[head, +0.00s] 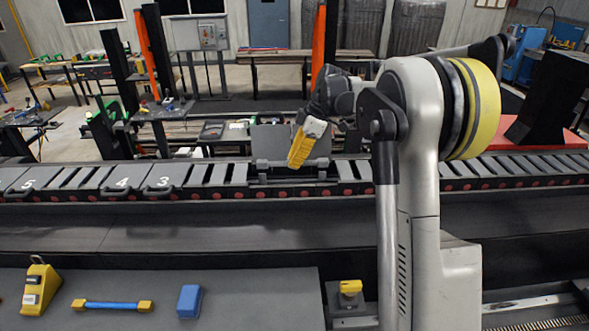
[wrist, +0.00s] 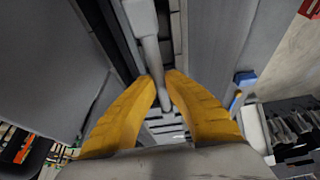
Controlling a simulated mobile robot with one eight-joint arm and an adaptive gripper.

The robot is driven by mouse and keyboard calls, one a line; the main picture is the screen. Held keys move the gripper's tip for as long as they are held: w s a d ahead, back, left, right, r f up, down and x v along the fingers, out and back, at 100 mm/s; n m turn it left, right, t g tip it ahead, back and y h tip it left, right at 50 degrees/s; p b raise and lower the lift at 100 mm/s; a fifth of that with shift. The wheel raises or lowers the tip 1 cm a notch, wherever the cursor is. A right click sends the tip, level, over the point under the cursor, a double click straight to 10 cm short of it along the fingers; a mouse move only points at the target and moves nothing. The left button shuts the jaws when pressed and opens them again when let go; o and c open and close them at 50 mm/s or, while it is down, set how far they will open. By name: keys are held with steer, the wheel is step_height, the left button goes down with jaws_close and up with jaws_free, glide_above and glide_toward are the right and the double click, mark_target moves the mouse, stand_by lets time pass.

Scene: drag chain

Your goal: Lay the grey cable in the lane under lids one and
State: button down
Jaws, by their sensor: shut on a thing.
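The long dark chain (head: 215,172) runs across the head view, with slatted sections and shut lids marked 5 (head: 22,182), 4 (head: 118,180) and 3 (head: 166,180). Right of these, a grey lid panel (head: 270,139) stands raised, with a grey bar along its lower front. My gripper (head: 294,163) points down at this bar. In the wrist view its yellow fingers (wrist: 161,78) close around a light grey bar (wrist: 152,50), which looks like the lid's handle. I cannot make out the grey cable, and no lid numbered one or two is readable.
Workbenches and dark posts stand behind the chain. My arm hides part of the chain's right side.

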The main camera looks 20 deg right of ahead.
step_height(320, 180, down, 4)
steer(key=shift+r+p, duration=0.1)
steer(key=shift+p, duration=0.3)
steer(key=shift+f+b, duration=0.65)
steer(key=c, duration=1.6)
jaws_free()
steer(key=shift+r, duration=0.15)
